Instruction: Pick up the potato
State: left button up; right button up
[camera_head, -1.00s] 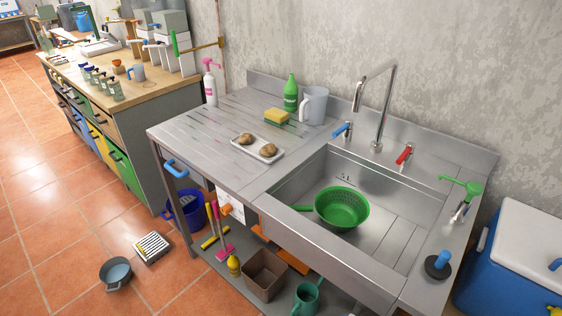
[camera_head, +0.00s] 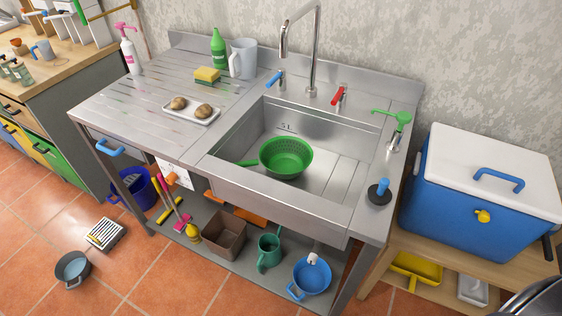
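Two brown potatoes lie side by side on a small white tray (camera_head: 172,114) on the steel drainboard, left of the sink. The left potato (camera_head: 179,103) and the right potato (camera_head: 204,110) are both in plain sight. Neither of my grippers shows in the head view, so nothing is seen near the tray.
A green colander (camera_head: 286,157) sits in the sink basin (camera_head: 340,180). A yellow sponge (camera_head: 207,75), a green bottle (camera_head: 218,48) and a grey pitcher (camera_head: 243,58) stand behind the tray. A blue cooler (camera_head: 470,195) is at the right. The drainboard's left part is clear.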

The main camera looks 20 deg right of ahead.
aim_at(204, 111)
jog(key=i+j+z, duration=0.1)
jog(key=j, duration=0.2)
jog(key=i+j+z, duration=0.1)
jog(key=j, duration=0.25)
jog(key=i+j+z, duration=0.2)
jog(key=i+j, duration=0.15)
jog(key=j, duration=0.3)
